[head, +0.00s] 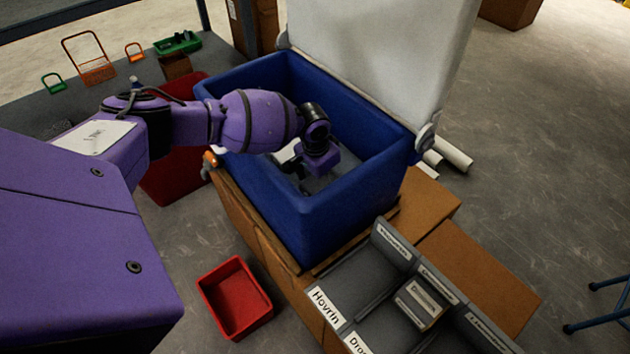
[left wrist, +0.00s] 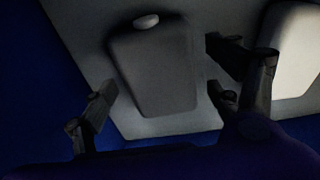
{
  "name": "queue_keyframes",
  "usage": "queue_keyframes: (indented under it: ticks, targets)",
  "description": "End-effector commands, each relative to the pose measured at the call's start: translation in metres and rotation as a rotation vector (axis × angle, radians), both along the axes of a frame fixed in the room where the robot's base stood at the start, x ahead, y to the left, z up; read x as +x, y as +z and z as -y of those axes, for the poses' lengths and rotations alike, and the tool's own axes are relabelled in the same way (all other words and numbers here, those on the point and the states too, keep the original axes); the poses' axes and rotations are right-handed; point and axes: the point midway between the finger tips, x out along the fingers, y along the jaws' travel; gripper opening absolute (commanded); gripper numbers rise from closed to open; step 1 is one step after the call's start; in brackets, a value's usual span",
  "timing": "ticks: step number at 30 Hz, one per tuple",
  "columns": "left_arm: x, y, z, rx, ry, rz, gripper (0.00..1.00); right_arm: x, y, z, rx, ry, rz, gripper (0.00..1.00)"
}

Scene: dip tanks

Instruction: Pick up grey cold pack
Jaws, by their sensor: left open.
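The grey cold pack (left wrist: 152,75), a flat rounded slab with a pale oval cap at one end, lies on the light grey floor of the blue tub (head: 290,205). My left gripper (head: 312,182) reaches down inside the tub. In the left wrist view my left gripper (left wrist: 160,95) is open, with one finger on each side of the pack and a gap on the left. I cannot tell whether the right finger touches it. In the head view my arm and gripper hide the pack. My right gripper is not in view.
A paler pack (left wrist: 298,50) lies to the right of the grey one, close to the right finger. The tub's walls surround my gripper, and its white lid (head: 385,50) stands open behind. Grey labelled bins (head: 365,275) stand in front; a red bin (head: 238,300) is at lower left.

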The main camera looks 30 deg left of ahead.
Motion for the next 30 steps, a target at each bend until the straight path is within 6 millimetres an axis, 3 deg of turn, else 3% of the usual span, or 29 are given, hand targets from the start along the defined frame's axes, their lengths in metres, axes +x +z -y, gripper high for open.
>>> queue_keyframes:
  ticks: [8,21,30]
  targets:
    - [0.0018,-0.0006,0.0007,-0.001,-0.001,0.003,0.8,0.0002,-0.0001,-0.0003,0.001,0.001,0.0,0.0]
    - [0.0023,0.0001,0.0007,-0.001,0.0,0.004,0.24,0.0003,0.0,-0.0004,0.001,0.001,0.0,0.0]
    - [0.0029,0.0081,0.0005,-0.002,0.0,0.007,0.24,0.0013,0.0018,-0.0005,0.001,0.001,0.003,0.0]
